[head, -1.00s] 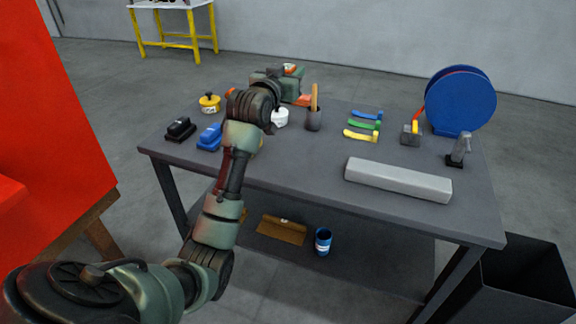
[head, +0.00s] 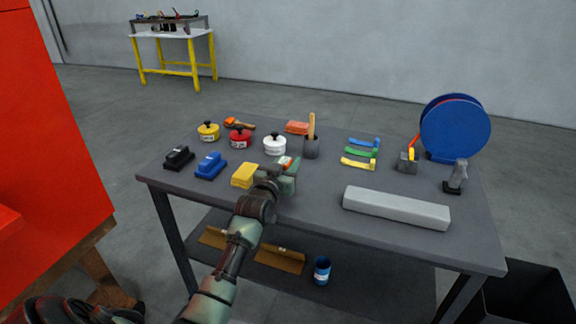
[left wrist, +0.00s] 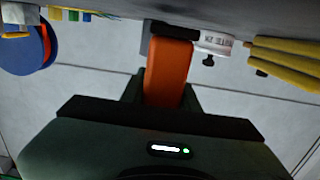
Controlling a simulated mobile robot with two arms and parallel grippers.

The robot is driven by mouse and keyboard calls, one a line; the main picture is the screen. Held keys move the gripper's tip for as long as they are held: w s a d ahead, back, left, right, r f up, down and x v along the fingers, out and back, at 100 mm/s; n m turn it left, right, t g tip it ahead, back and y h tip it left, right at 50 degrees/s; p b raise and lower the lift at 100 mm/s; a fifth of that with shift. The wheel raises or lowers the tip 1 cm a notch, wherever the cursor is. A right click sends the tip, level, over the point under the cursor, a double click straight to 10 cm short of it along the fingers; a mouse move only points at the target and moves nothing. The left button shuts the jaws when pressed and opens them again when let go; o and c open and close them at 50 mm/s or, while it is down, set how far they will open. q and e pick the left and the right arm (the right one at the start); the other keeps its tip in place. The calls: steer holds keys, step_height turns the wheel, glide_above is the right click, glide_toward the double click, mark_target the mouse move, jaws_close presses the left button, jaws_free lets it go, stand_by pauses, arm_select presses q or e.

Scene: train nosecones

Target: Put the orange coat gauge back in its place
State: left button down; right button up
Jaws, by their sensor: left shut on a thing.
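My left gripper (head: 288,170) is over the near middle of the grey table (head: 300,211), just right of a yellow block (head: 245,175). In the left wrist view it is shut on an orange piece (left wrist: 168,75), which I take for the orange coat gauge. In the head view only a small orange bit shows at the jaws; the rest is hidden. Blue (head: 365,142), green (head: 361,153) and yellow (head: 358,164) strips lie in a row to the right of the gripper. My right gripper is not in view.
A brush cup (head: 311,148), a white tin (head: 274,145) and a red tin (head: 240,138) stand behind the gripper. An orange block (head: 297,127) lies at the back. A long grey bar (head: 396,207) and a blue reel (head: 455,130) are to the right. The table's front middle is clear.

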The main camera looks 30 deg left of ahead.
arm_select(q)
steer(key=shift+f, duration=0.45)
steer(key=c, duration=1.1)
jaws_free()
steer(key=shift+f, duration=0.15)
steer(key=shift+o, duration=0.2)
steer(key=v, duration=1.2)
steer(key=shift+s, duration=0.1)
